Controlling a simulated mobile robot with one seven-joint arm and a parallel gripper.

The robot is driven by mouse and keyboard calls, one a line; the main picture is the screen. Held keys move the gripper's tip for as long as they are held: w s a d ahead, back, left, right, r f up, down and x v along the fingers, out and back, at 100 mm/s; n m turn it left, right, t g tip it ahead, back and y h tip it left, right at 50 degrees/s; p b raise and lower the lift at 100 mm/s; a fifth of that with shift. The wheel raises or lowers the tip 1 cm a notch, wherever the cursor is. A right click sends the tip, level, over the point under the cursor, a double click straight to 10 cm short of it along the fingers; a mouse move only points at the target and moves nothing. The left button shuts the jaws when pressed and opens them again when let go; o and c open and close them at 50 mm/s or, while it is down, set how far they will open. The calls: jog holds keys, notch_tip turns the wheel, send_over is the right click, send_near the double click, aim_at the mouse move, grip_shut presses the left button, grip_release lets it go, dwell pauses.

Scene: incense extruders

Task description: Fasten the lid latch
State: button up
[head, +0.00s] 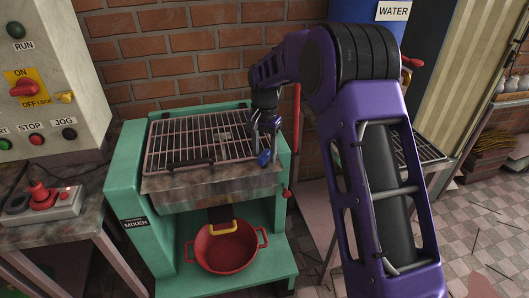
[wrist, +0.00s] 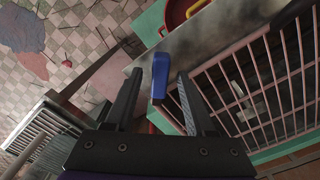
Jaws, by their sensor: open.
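The teal mixer (head: 122,190) stands in the middle of the head view. Its barred lid (head: 190,128) lies flat over the top and also shows at the right of the wrist view (wrist: 262,95). A latch with a blue grip (head: 263,158) is at the lid's front right corner. In the wrist view the blue grip (wrist: 160,72) lies between the fingertips, with a gap visible on each side. My gripper (head: 264,138) is open and points down at the latch; its dark fingers also show in the wrist view (wrist: 157,86). The latch's catch cannot be made out.
A red basin (head: 224,252) with a yellow-edged chute above it sits on the mixer's lower shelf. A control panel (head: 50,80) and a side table (head: 75,229) stand at left. A blue water barrel (head: 378,35) and a metal rack (head: 425,150) are at right.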

grip_shut()
dwell(0.3)
jog(key=shift+n, duration=0.4)
jog(key=n+p, duration=0.1)
jog(key=n, duration=0.1)
jog(key=shift+r+n+p, duration=0.1)
jog(key=shift+n+p, duration=0.2)
jog(key=shift+p, duration=0.1)
jog(key=shift+n+p, duration=0.75)
jog(key=shift+n, duration=1.75)
grip_release()
